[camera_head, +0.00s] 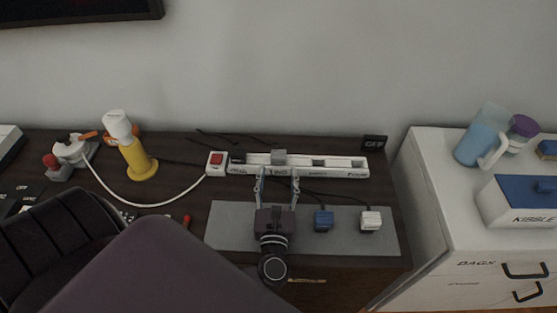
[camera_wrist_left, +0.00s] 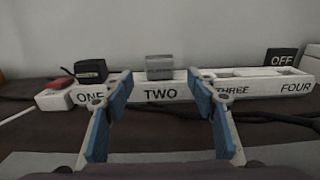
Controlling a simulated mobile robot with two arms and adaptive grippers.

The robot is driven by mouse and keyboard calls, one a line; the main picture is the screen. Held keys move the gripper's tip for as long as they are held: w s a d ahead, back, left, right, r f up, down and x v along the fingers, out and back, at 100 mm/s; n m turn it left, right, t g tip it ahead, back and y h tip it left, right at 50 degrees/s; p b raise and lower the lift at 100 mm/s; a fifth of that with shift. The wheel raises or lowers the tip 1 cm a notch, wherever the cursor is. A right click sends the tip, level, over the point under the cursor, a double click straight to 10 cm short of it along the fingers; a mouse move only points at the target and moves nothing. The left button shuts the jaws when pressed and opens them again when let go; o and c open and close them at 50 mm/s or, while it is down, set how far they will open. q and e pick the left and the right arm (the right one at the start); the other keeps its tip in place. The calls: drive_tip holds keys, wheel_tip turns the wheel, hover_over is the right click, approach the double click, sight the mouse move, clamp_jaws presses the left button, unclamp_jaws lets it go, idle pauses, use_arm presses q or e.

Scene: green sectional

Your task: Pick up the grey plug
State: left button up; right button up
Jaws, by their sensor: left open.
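The grey plug (camera_head: 279,156) sits upright in the section marked TWO of a white power strip (camera_head: 340,172). In the left wrist view the grey plug (camera_wrist_left: 160,67) stands in the middle, beyond and between my fingers. My left gripper (camera_head: 278,174) is open and empty in front of the strip, lined up with the plug and apart from it. Its blue-padded fingers (camera_wrist_left: 159,90) show on either side of the word TWO. My right gripper is not in view.
A black plug (camera_head: 238,157) sits at ONE, beside a red switch (camera_head: 216,157). A blue plug (camera_head: 323,221) and a white plug (camera_head: 371,220) rest on the grey mat (camera_head: 226,228). A black OFF sign (camera_head: 374,143) stands behind the strip's right end. The wall is close behind.

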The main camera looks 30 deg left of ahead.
sight(278, 162)
use_arm(q)
drive_tip(key=x, duration=0.2)
drive_tip(key=shift+w+a+r, duration=0.15)
drive_tip(key=shift+w+a, duration=0.1)
drive_tip(key=shift+w, duration=0.1)
drive_tip(key=x, duration=0.3)
drive_tip(key=shift+w+a+p, duration=0.2)
drive_tip(key=shift+w+p, duration=0.1)
drive_tip(key=shift+p, duration=0.05)
drive_tip(key=shift+w+a, duration=0.15)
drive_tip(key=shift+w, duration=0.1)
drive_tip(key=shift+c, duration=0.2)
drive_tip(key=c, duration=1.2)
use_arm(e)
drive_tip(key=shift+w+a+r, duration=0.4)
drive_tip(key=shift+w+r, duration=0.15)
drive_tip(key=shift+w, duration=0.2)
use_arm(q)
drive_tip(key=shift+c, duration=0.2)
